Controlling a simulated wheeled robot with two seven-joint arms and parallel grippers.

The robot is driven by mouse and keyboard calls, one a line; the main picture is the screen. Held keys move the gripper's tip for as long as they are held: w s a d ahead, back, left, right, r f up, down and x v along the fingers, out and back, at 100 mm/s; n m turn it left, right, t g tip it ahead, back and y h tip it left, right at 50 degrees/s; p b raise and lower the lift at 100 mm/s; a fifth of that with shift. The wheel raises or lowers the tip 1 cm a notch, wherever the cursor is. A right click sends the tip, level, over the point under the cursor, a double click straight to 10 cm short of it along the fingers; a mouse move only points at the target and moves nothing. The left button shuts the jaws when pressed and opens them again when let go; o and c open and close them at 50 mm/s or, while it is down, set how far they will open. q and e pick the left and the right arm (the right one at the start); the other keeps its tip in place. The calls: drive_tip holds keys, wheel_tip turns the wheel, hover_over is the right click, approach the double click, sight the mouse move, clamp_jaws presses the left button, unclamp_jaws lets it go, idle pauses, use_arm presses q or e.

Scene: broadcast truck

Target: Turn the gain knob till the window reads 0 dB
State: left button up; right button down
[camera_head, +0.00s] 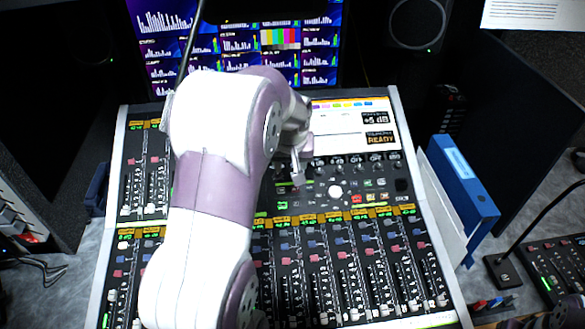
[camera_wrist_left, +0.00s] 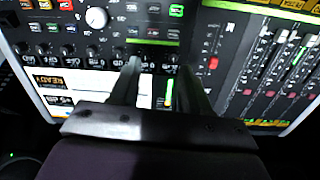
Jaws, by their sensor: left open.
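The mixing console (camera_head: 110,215) fills the middle of the head view. Its small window (camera_head: 376,119) appears to read +5 dB, with a READY panel below. A row of small black knobs (camera_head: 375,157) runs under the screen; a larger white knob (camera_head: 335,191) sits below it. I cannot tell which is the gain knob. My left gripper (camera_head: 297,172) is over the knob row, left of the white knob. In the left wrist view its open fingers (camera_wrist_left: 160,70) straddle part of the knob row, and the white knob (camera_wrist_left: 97,17) is upper left. Contact is unclear.
Monitors (camera_head: 290,45) and a speaker (camera_head: 417,22) stand behind the console. Faders (camera_head: 350,290) fill the console's lower part. My left arm covers much of its left half.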

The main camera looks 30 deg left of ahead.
sight(278, 175)
use_arm(q)
drive_tip(key=shift+n+y, duration=0.3)
drive_tip(key=shift+n, duration=0.3)
drive_tip(key=w+a+f, duration=0.1)
drive_tip(key=a+f, duration=0.1)
drive_tip(key=f, duration=0.1)
drive_tip(key=w+a+f+p, duration=0.1)
drive_tip(key=w+a+f, duration=0.1)
drive_tip(key=f, duration=0.1)
drive_tip(key=w+a+f, duration=0.1)
drive_tip(key=a+f, duration=0.2)
drive_tip(key=f, duration=0.1)
drive_tip(key=shift+w+a, duration=0.1)
drive_tip(key=shift+w, duration=0.1)
drive_tip(key=shift+a+f+t, duration=0.15)
drive_tip(key=shift+f+t, duration=0.15)
drive_tip(key=shift+f, duration=0.05)
use_arm(e)
drive_tip(key=shift+s+a+r, duration=0.1)
drive_tip(key=shift+s+r, duration=0.2)
drive_tip(key=shift+r, duration=0.55)
use_arm(q)
drive_tip(key=shift+w+f, duration=0.1)
use_arm(e)
drive_tip(key=shift+w, duration=0.1)
use_arm(q)
clamp_jaws()
